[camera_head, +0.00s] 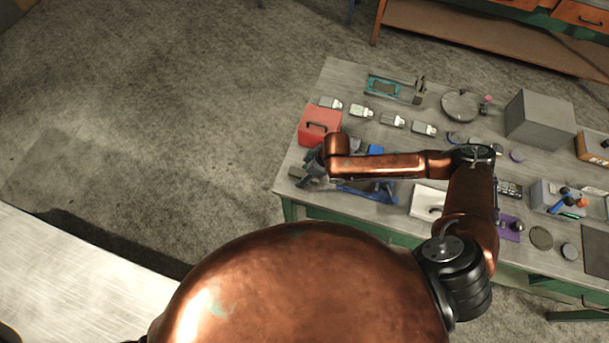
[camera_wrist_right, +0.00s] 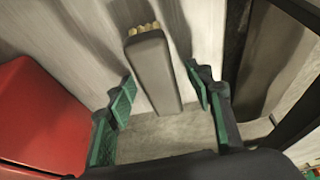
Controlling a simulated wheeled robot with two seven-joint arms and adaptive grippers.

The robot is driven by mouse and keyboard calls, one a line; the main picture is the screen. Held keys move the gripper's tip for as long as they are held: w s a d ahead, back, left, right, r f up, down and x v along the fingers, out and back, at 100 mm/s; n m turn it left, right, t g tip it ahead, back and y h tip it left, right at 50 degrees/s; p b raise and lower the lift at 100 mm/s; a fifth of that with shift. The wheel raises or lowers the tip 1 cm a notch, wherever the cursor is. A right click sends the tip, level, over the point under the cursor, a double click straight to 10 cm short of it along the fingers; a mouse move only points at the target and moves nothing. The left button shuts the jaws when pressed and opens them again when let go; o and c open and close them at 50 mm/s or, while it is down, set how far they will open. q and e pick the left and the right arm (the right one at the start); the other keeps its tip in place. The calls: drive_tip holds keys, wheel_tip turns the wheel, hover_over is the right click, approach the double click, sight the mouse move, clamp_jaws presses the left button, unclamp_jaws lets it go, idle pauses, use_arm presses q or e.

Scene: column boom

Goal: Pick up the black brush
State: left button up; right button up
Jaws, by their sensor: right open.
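The black brush (camera_wrist_right: 150,68) shows in the right wrist view as a dark grey block handle with tan bristles at its far end. It lies between the two green-padded fingers of my right gripper (camera_wrist_right: 160,92), with a visible gap on each side. The right gripper is open and points down over the brush. In the head view the right gripper (camera_head: 313,170) is over the table's left front part, below the red box; the brush is hard to make out there. My left gripper is not in view.
The red box (camera_head: 319,125) stands close beside the right gripper; it also shows in the right wrist view (camera_wrist_right: 38,115). A blue item (camera_head: 365,190) lies right of the gripper. A white tray (camera_head: 427,201) and a grey block (camera_head: 540,119) stand further right on the crowded table (camera_head: 337,80).

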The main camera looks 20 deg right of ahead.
sight(304, 173)
clamp_jaws()
idle(0.6)
drive_tip(key=shift+r+b, duration=0.4)
drive_tip(key=shift+b, duration=0.05)
wheel_tip(304, 173, up, 10)
drive_tip(key=shift+f, duration=0.1)
